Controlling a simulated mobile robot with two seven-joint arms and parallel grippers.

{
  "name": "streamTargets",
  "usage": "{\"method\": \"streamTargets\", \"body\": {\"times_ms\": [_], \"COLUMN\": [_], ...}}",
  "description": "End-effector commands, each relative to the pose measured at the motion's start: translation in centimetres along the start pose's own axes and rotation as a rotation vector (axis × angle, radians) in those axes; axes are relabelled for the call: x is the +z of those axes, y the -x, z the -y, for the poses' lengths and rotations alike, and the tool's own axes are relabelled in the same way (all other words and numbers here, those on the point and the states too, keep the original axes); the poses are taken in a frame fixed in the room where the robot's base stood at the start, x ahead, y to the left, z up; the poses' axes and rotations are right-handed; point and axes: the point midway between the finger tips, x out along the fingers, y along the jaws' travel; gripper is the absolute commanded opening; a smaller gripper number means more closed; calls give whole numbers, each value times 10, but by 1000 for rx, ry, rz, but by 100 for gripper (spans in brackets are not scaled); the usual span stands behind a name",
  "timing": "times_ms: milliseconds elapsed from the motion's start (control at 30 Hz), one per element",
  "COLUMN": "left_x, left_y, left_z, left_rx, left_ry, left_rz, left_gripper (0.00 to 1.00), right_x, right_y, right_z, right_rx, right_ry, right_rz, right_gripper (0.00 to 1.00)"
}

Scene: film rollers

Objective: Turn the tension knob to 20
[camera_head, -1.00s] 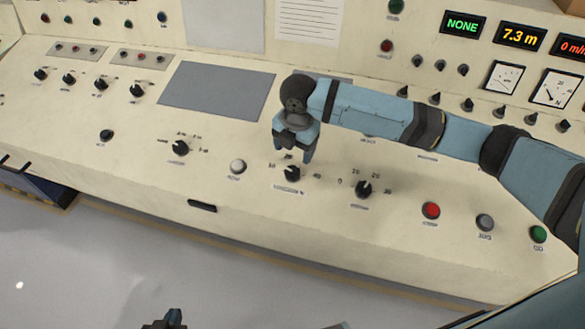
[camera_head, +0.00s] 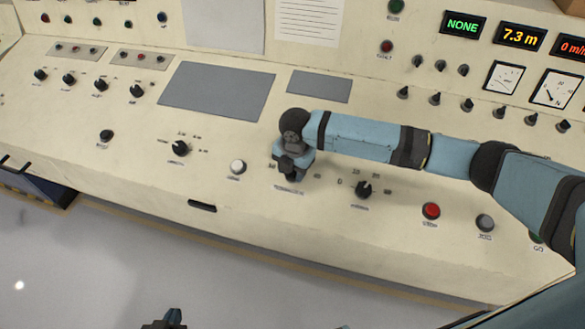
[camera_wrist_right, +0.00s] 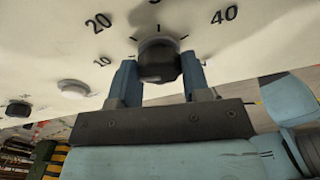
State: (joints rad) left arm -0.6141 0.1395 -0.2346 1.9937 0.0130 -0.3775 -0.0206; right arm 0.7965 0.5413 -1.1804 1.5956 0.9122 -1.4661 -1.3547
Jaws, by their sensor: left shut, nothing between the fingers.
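A black knob (camera_wrist_right: 158,62) on the sloped console has a dial with 10, 20 and 40 readable in the right wrist view; its pointer is not clear. My right gripper (camera_wrist_right: 160,75) is down at this knob, one blue finger on each side, and appears shut on it with no clear gap. In the head view the right gripper (camera_head: 291,172) covers most of the dial. A second black knob (camera_head: 364,188) with its own number scale stands to its right. The knob name labels are too small to read. My left gripper (camera_head: 165,321) is shut and empty at the bottom edge, off the console.
A white button (camera_head: 237,167) is left of the held knob, with another knob (camera_head: 180,148) beyond it. A red button (camera_head: 431,211) and a grey button (camera_head: 485,222) are at the right. Displays read NONE (camera_head: 463,25) and 7.3 m (camera_head: 520,36). Grey floor lies in front.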

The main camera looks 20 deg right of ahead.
Motion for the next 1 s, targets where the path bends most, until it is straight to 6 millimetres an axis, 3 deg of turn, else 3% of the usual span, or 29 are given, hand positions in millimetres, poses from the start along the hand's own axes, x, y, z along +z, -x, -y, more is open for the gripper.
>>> {"method": "streamTargets", "body": {"times_ms": [67,467,1000], "left_x": [0,-11,-66], "left_y": [0,7,43], "left_z": [0,0,-2], "left_rx": [0,0,0], "left_ry": [0,0,0], "left_rz": [0,0,-2], "left_gripper": [0,0,0], "right_x": [0,0,-1], "right_y": [0,3,6], "right_z": [0,1,2], "right_rx": [-1,10,105], "right_ry": [0,-61,-481], "right_rz": [0,-2,-2], "right_gripper": [20,20,20]}}
